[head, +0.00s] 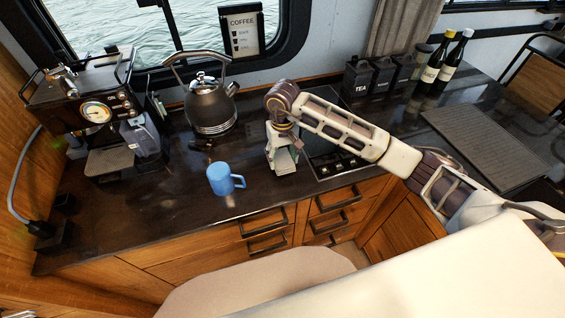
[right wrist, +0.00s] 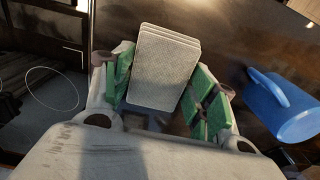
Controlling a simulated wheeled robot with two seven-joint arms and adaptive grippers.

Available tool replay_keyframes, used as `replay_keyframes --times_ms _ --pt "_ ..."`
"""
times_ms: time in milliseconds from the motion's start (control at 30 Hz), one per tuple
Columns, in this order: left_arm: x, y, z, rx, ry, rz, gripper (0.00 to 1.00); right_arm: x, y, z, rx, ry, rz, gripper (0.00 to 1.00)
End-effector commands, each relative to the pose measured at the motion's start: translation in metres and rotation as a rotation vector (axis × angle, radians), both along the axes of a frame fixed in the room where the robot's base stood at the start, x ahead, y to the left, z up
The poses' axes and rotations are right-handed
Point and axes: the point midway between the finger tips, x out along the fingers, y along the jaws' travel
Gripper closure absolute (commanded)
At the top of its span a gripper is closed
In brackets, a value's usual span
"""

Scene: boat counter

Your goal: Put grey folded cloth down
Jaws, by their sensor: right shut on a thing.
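The grey folded cloth (right wrist: 165,65) shows in the right wrist view as a small layered rectangle between the green-padded fingers. My right gripper (head: 283,163) points down at the counter, between the blue mug and the dark hob, and is shut on the cloth. In the head view the gripper mostly hides the cloth, and I cannot tell whether the cloth touches the counter. My left gripper is not in view.
The blue mug (head: 220,180) stands close to the left of the gripper; it also shows in the right wrist view (right wrist: 283,105). A kettle (head: 210,108) stands behind, a coffee machine (head: 95,110) at far left. The dark hob (head: 335,160) is right. The front-left counter is clear.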

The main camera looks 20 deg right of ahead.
Motion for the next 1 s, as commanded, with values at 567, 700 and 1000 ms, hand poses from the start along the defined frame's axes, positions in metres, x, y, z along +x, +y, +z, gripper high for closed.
replay_keyframes --times_ms 567,700,1000 --pt "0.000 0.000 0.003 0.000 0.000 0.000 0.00 -0.001 0.000 -0.011 0.000 0.002 -0.001 0.66" --pt "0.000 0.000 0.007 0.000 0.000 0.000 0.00 -0.001 0.000 -0.024 0.001 0.003 -0.001 0.66" --pt "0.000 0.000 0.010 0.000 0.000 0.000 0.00 0.000 0.000 -0.040 0.000 -0.001 0.000 0.66"
